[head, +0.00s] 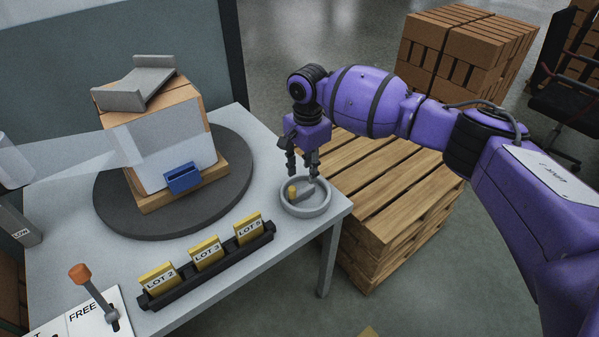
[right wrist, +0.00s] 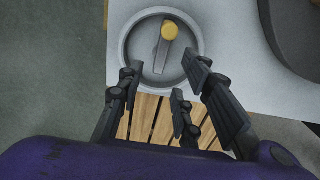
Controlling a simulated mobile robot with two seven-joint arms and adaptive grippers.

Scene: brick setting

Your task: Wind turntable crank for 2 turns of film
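The turntable (head: 105,205) is a dark round disc on the grey table, with a block-shaped load (head: 182,150) standing on it. A translucent sheet of film (head: 85,157) runs from the left edge to the load. The crank (head: 318,208) is a round grey dish with an arm and a yellow knob (head: 292,192) near the table's right corner. In the right wrist view the crank (right wrist: 130,40) lies ahead of the fingers, its yellow knob (right wrist: 170,32) at the far side. My right gripper (head: 302,172) is open and empty just above the crank, its fingers (right wrist: 160,85) spread. My left gripper is not in view.
A black rack (head: 210,267) with yellow lot cards stands on the table's front. A lever with an orange knob (head: 79,273) is at the lower left, by a FREE label. Wooden pallets (head: 375,190) stand beyond the table's right edge, with stacked bricks (head: 465,50) behind.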

